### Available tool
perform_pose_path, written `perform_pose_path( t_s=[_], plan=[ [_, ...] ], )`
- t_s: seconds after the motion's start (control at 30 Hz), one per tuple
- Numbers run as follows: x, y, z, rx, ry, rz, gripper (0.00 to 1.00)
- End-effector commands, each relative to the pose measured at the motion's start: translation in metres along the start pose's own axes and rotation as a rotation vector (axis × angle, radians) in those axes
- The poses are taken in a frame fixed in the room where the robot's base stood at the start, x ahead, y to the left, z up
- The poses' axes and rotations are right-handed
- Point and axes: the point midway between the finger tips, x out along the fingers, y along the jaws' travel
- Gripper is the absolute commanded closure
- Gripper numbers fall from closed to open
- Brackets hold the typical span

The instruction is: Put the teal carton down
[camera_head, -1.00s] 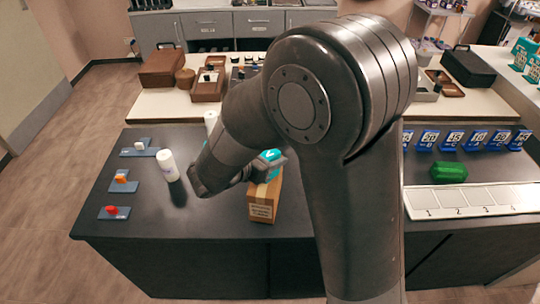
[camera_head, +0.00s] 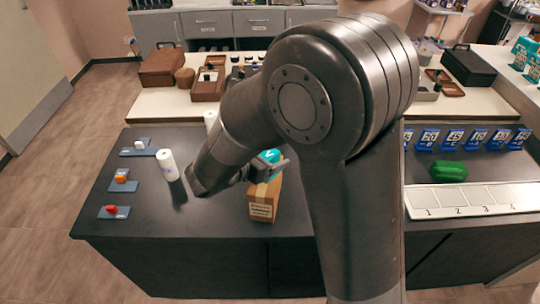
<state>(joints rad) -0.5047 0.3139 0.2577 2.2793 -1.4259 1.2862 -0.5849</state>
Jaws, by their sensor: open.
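The teal carton (camera_head: 270,156) shows as a small teal patch with a white mark, just above the cardboard box (camera_head: 262,206). My arm hides much of it, and I cannot tell whether it rests on the box or what is under it. My gripper (camera_head: 268,172) is at the carton's near side, above the cardboard box's top. Its jaws are open, with a finger showing in front of the teal carton.
Blue blocks with white, orange and red pieces sit at the left. A green object (camera_head: 448,171), a numbered white strip (camera_head: 475,200) and several blue number cards are at the right.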

Motion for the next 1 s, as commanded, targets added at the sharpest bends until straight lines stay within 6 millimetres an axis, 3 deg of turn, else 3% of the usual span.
perform_pose_path(
  t_s=[0.4,0.53,0.87,1.0],
  plan=[
    [-0.086,0.001,-0.001,-0.001,-0.001,0.006,0.28],
    [-0.104,0.001,0.000,-0.002,-0.003,0.004,0.28],
    [-0.115,-0.002,0.001,0.007,0.001,-0.005,0.28],
    [-0.101,-0.022,0.016,0.111,0.046,-0.074,0.28]
  ],
)
